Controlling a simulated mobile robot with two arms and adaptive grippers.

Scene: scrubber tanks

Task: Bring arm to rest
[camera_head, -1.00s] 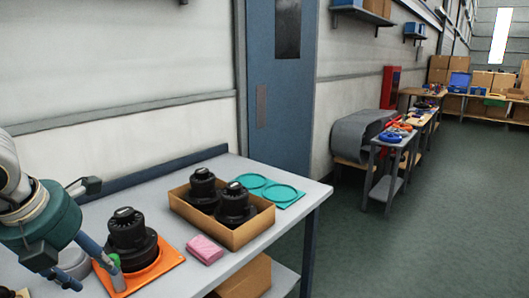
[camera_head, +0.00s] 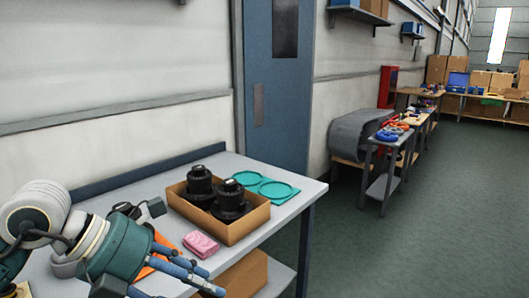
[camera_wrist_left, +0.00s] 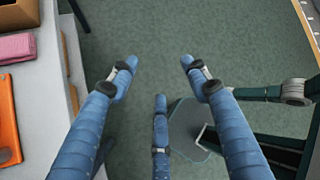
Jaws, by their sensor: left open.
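My left gripper (camera_head: 205,278) is over the front part of the grey table (camera_head: 285,212) in the head view. In the left wrist view its three blue fingers (camera_wrist_left: 158,65) are spread, with nothing between them. There they point down past the table's edge, with green floor below. The gripper and arm cover most of the orange plate (camera_head: 165,247), which also shows at the left of the wrist view (camera_wrist_left: 8,125). My right gripper is in neither view.
A cardboard box (camera_head: 255,222) holds two black scrubber parts (camera_head: 231,202). A pink block (camera_head: 201,243) lies beside it, near the gripper. The floor (camera_head: 400,250) to the right is clear.

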